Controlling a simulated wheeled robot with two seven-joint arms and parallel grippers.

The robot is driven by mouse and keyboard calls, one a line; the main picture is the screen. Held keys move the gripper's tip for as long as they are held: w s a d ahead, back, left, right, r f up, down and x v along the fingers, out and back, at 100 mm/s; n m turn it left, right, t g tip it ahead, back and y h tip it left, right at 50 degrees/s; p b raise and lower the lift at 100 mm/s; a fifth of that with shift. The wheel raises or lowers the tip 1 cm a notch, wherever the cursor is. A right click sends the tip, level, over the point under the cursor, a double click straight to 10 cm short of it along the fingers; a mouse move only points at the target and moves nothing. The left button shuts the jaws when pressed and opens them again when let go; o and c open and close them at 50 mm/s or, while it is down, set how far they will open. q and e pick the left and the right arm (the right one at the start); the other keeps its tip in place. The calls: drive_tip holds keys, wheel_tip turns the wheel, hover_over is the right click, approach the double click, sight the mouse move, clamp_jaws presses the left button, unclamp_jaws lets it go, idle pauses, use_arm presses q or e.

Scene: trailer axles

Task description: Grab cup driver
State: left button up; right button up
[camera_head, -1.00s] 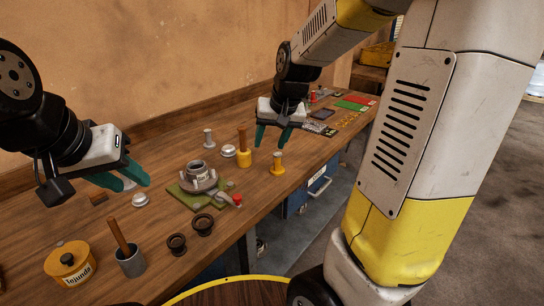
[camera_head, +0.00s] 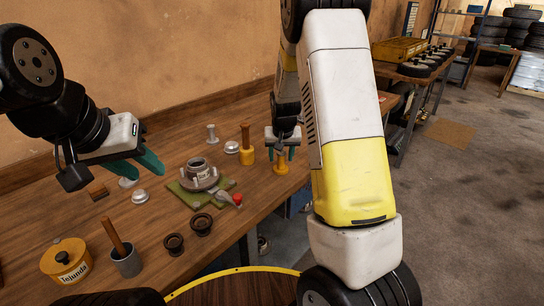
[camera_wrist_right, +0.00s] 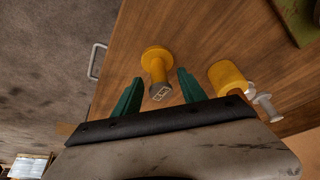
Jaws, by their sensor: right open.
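A yellow tool with a round flanged foot, which looks like the cup driver (camera_head: 281,168), stands upright near the front edge of the bench. My right gripper (camera_head: 281,154) is open just above it, its teal fingers on either side of the tool's upper part. In the right wrist view the yellow tool (camera_wrist_right: 157,68) is between the open fingers (camera_wrist_right: 157,92), with a gap to each and a mark on its top end. My left gripper (camera_head: 150,163) hangs empty over the left of the bench; its finger gap is unclear.
Left of the right gripper stand a yellow cup with a wooden handle (camera_head: 246,146) and a grey spool-shaped tool (camera_head: 211,134). A hub on a green mat (camera_head: 187,196), two dark rings, a grey cup (camera_head: 127,263) and a yellow pot (camera_head: 66,262) are nearer.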

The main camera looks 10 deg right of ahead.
drive_tip(key=shift+x, duration=1.5)
clamp_jaws()
drive_tip(key=shift+r, duration=0.1)
